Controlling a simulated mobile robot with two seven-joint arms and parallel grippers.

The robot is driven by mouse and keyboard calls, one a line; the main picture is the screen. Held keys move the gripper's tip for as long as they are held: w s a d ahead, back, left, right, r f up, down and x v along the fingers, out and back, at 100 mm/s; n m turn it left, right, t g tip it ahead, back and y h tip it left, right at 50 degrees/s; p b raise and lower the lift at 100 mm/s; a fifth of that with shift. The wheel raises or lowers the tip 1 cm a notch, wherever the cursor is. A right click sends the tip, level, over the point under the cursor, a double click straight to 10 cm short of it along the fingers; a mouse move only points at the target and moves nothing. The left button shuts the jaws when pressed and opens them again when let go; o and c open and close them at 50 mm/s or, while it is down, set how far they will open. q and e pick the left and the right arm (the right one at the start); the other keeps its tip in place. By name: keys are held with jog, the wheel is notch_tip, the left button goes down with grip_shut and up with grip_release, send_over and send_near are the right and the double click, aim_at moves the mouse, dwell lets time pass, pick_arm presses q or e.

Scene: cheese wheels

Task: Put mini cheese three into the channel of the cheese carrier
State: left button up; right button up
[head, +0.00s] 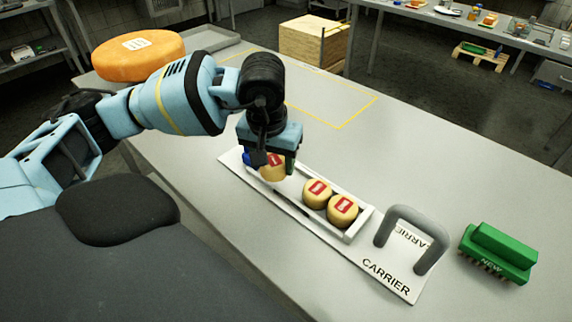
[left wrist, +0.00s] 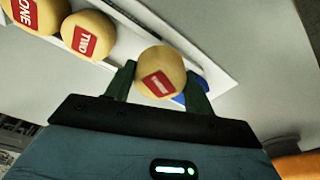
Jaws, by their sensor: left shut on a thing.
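My left gripper (head: 274,162) is shut on a small yellow cheese with a red label (head: 271,174), at the far left end of the cheese carrier (head: 359,259). In the left wrist view the same cheese (left wrist: 161,72) sits between the two fingers; its label is too small to read surely. Mini cheese one (left wrist: 38,13) and mini cheese two (left wrist: 88,35) sit in the carrier's white channel (head: 357,228), touching or nearly so. The held cheese is over or in the channel's left end; I cannot tell whether it touches the floor. My right gripper is not in view.
The carrier has a grey arched handle (head: 409,216) at its right end and a blue part (head: 246,158) at its left. A green brush (head: 498,252) lies to the right. A large orange cheese wheel (head: 138,56) is at the back left. A yellow outline (head: 345,125) marks clear table.

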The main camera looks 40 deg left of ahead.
aim_at(287, 181)
pick_arm(q)
jog(key=shift+w+d+f, duration=0.1)
jog(key=shift+w+d, duration=0.2)
jog(key=shift+w, duration=0.4)
jog(key=shift+w+d, duration=0.3)
jog(key=shift+w, duration=0.4)
jog(key=shift+w+f+p, duration=0.1)
jog(key=shift+f+p, duration=0.2)
jog(key=shift+f, duration=1.5)
jog(key=shift+f, duration=0.2)
jog(key=o, duration=1)
jog(key=r, duration=0.4)
jog(key=s+r, duration=0.1)
jog(key=r, duration=0.7)
jog(key=shift+s+d+r, duration=0.15)
jog(key=shift+s+d, duration=0.15)
jog(key=shift+s, duration=0.05)
